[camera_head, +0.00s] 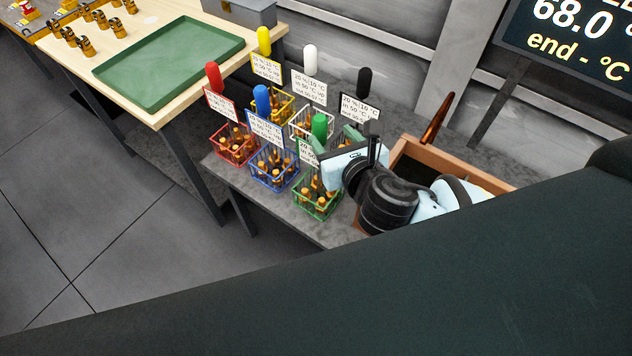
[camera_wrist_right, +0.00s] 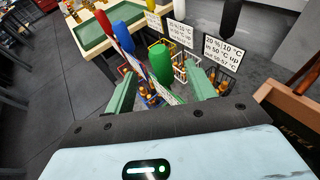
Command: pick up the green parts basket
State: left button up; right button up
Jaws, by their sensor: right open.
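The green parts basket (camera_head: 318,203) stands on the grey bench at the front of a group of wire baskets, with brown-orange parts inside. Its rounded green handle (camera_head: 319,125) rises above it, beside a white label card. My right gripper (camera_head: 335,146) is open just right of the handle, above the basket. In the right wrist view its green fingers (camera_wrist_right: 163,76) are spread, with the green handle (camera_wrist_right: 160,57) showing between them. I cannot tell whether they touch it. The gripper hides part of the basket and card. My left gripper is not in view.
The blue basket (camera_head: 273,168) stands close on the left, the white basket (camera_head: 312,122) behind. The red basket (camera_head: 234,146) and yellow basket (camera_head: 273,104) are farther off. A brown open box (camera_head: 408,147) lies right. A green tray (camera_head: 170,62) sits on the wooden table.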

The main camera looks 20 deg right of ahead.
aim_at(323, 125)
jog(key=shift+x, duration=0.95)
jog(key=shift+b+x, duration=0.4)
jog(key=shift+x, duration=2.45)
jog(key=shift+c, duration=0.4)
grip_shut()
jog(key=shift+r, duration=0.15)
